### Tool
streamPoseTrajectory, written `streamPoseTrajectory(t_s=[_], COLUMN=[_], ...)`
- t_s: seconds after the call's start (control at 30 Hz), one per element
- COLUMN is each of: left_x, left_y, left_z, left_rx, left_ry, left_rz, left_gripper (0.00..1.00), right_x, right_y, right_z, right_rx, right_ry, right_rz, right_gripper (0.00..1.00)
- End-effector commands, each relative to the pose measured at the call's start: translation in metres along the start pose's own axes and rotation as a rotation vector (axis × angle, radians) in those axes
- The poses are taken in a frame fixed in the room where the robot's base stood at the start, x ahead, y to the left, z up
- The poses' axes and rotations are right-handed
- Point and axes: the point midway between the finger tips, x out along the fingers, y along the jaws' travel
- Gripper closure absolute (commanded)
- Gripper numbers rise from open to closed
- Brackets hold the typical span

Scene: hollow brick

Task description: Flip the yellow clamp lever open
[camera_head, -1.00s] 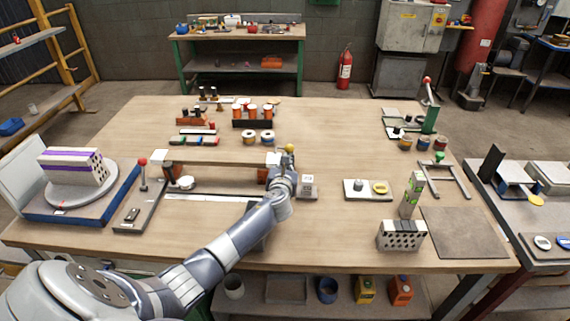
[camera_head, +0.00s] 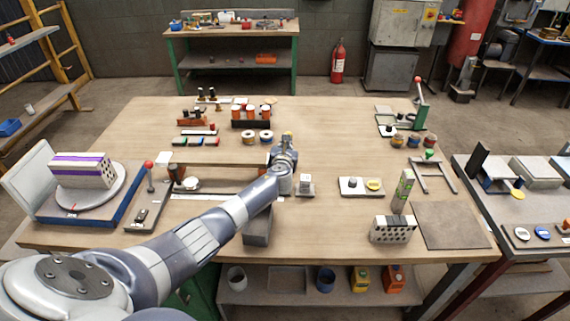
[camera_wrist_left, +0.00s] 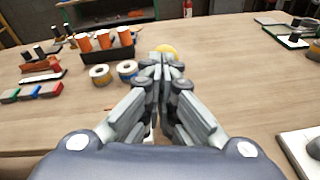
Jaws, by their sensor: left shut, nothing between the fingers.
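The clamp lever's yellow ball knob (camera_head: 287,133) shows just past my left gripper, near the right end of the long wooden beam (camera_head: 225,155). In the left wrist view the knob (camera_wrist_left: 167,48) peeks out just beyond the fingertips. My left gripper (camera_wrist_left: 160,65) is shut and empty, with its fingers together in front of the knob; I cannot tell whether they touch it. In the head view my left gripper (camera_head: 286,145) hides the lever's shaft and the clamp body. My right gripper is not in view.
Wire spools (camera_head: 248,135) and an orange-topped rack (camera_head: 251,115) stand behind the beam. A small block on a grey base (camera_head: 305,184) and a white plate with a yellow ring (camera_head: 374,185) lie to the right.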

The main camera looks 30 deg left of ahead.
Motion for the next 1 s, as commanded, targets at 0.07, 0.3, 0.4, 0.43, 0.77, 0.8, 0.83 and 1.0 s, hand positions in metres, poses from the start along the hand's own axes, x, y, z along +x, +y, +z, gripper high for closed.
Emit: streamPoseTrajectory(t_s=[0.07, 0.3, 0.4, 0.43, 0.77, 0.8, 0.83, 1.0], left_x=[0.004, 0.013, 0.015, 0.015, 0.018, 0.018, 0.018, 0.018], left_y=[0.002, 0.003, 0.004, 0.004, 0.004, 0.004, 0.004, 0.004], left_z=[0.006, 0.013, 0.015, 0.016, 0.017, 0.017, 0.017, 0.017], left_rx=[0.000, 0.001, 0.000, 0.000, 0.001, 0.001, 0.001, 0.000], left_ry=[-0.001, 0.000, 0.000, 0.000, 0.000, 0.000, 0.000, 0.000], left_rz=[0.001, 0.000, 0.000, 0.000, 0.000, 0.000, 0.000, 0.000], left_gripper=[1.00, 1.00, 1.00, 1.00, 1.00, 1.00, 1.00, 1.00], right_x=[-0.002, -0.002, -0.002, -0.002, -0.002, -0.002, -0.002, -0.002], right_y=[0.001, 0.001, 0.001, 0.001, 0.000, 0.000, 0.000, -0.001], right_z=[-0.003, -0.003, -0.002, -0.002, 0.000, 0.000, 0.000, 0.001], right_rx=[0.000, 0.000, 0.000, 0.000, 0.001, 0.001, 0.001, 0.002], right_ry=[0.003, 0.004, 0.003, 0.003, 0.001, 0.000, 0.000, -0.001], right_rz=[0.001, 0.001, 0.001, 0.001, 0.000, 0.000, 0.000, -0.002], right_gripper=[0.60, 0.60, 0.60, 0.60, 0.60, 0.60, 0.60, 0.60])
